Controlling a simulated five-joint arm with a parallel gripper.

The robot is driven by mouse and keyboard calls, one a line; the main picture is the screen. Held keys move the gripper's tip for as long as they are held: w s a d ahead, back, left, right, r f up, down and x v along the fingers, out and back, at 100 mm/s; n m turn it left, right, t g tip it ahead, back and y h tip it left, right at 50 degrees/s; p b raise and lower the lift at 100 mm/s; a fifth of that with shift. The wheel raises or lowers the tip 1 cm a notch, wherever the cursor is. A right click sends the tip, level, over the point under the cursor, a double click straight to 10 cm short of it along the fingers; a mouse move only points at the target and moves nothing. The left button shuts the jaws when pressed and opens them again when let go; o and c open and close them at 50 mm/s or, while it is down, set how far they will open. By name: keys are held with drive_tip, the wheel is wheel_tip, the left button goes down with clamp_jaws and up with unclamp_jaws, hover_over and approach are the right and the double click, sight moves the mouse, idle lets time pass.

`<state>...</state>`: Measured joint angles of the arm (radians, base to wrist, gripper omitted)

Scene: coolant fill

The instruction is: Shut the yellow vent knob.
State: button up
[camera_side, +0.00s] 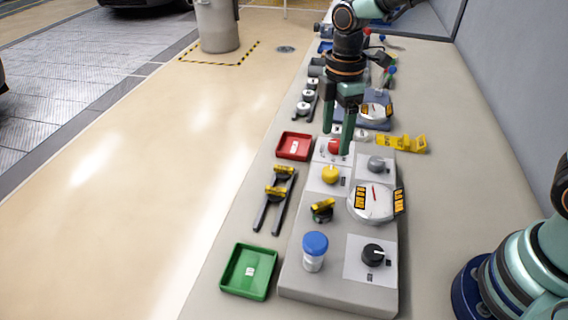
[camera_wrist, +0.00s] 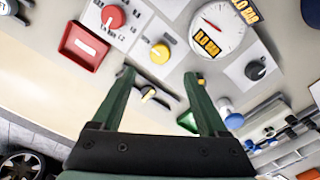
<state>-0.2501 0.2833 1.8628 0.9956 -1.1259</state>
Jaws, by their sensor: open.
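The yellow vent knob (camera_side: 330,174) sits on a pale plate on the grey panel, in front of the red knob in the side view. In the wrist view the yellow knob (camera_wrist: 159,54) shows just beyond the fingertips, about midway between them. My gripper (camera_side: 336,143) points down with its two green fingers apart, near the red knob (camera_side: 334,147). In the wrist view my gripper (camera_wrist: 160,74) is open with nothing held. I cannot tell the gap between the fingertips and the yellow knob.
The panel carries a gauge (camera_side: 371,203), a grey knob (camera_side: 376,163), a black knob (camera_side: 373,253), a yellow-and-black valve (camera_side: 321,210) and a blue-capped bottle (camera_side: 315,246). A red tray (camera_side: 293,146), a dark rack (camera_side: 275,201) and a green tray (camera_side: 248,271) lie at its left.

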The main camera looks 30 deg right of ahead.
sight(331, 170)
wheel_tip(331, 170, down, 10)
drive_tip(key=shift+r, duration=0.25)
clamp_jaws()
